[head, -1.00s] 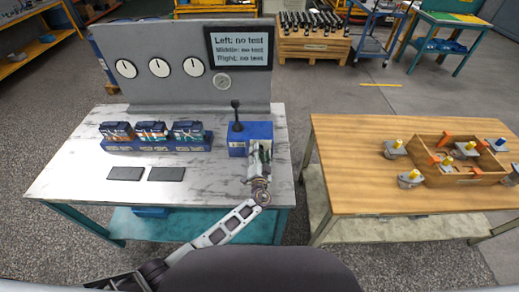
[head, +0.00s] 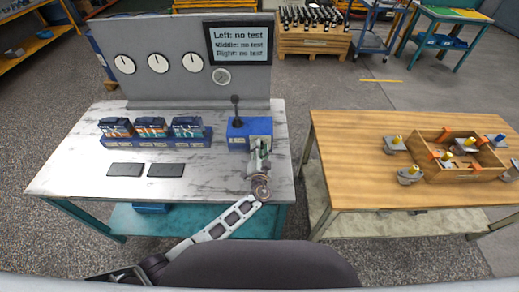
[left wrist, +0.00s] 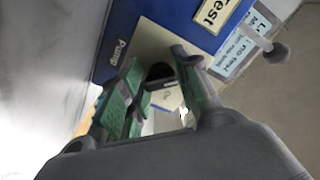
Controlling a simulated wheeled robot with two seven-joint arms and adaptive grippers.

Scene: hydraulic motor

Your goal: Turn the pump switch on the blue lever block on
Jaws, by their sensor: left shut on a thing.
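The blue lever block (head: 237,133) stands at the right end of the marble-topped table, with a black lever (head: 236,108) upright on it. In the left wrist view, the block's blue face (left wrist: 188,14) carries a "Pump" label beside a pale plate. The dark pump switch (left wrist: 160,72) shows on that plate between the green-padded fingers. My left gripper (head: 259,150) is at the block's front right side. In the left wrist view, my left gripper (left wrist: 160,92) is shut on the pump switch, whose lower part is hard to make out. My right gripper is not in view.
Several small motor units (head: 151,128) sit in a blue rack left of the block. Two dark pads (head: 125,169) lie in front. A grey panel (head: 185,85) with gauges and a screen reading "no test" stands behind. A wooden table (head: 350,150) with a parts box is at right.

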